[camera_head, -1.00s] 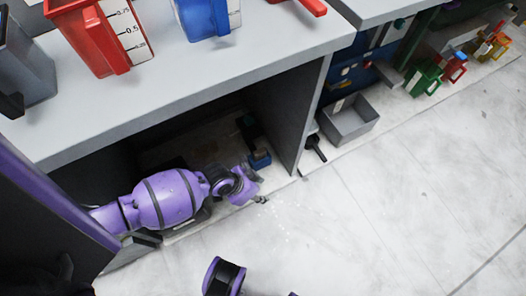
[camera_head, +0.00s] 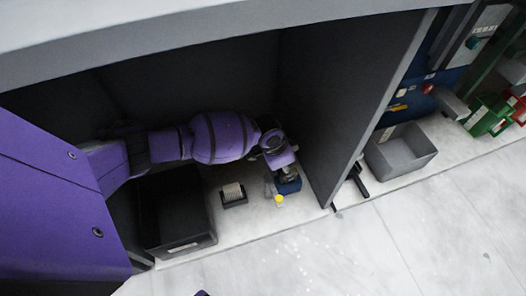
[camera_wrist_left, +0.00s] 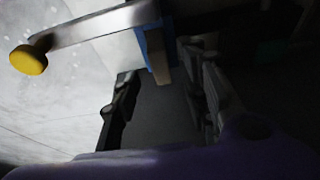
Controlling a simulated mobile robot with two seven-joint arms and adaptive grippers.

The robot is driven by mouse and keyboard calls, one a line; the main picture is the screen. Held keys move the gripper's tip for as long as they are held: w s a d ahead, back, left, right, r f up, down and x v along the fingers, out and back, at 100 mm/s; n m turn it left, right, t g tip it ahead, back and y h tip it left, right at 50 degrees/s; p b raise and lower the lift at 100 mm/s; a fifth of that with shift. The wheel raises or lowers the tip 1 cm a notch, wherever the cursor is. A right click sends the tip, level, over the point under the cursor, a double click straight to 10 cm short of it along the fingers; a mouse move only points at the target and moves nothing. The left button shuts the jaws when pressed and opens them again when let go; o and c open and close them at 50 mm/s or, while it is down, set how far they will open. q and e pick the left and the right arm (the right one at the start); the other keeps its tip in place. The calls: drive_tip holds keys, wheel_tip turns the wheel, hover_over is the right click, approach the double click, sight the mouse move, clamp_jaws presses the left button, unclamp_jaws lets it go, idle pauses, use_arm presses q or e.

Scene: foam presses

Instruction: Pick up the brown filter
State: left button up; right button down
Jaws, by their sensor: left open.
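A narrow brown piece (camera_wrist_left: 158,68), which may be the brown filter, shows edge-on against a blue box in the left wrist view. The blue box (camera_wrist_left: 148,42) also stands on the floor of the under-table bay in the head view (camera_head: 289,186). My left gripper (camera_wrist_left: 165,98) is open and empty in the wrist view, its fingers below the brown piece. In the head view my left gripper (camera_head: 284,172) reaches down over the blue box and hides part of it. I cannot tell whether it touches. My right gripper is not in view.
A grey piece with a yellow end (camera_head: 279,200) stands beside the blue box. A small roll in a black holder (camera_head: 233,193) and a black bin (camera_head: 178,218) are to the left. The dark side panel (camera_head: 350,105) stands close on the right. A grey bin (camera_head: 400,150) is beyond it.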

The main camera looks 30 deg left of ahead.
use_arm(q)
drive_tip(key=b+x, duration=0.3)
drive_tip(key=x, duration=0.1)
drive_tip(key=shift+w+d, duration=0.2)
drive_tip(key=shift+w, duration=0.1)
drive_tip(key=shift+w+f, duration=0.1)
drive_tip(key=shift+f, duration=0.2)
clamp_jaws()
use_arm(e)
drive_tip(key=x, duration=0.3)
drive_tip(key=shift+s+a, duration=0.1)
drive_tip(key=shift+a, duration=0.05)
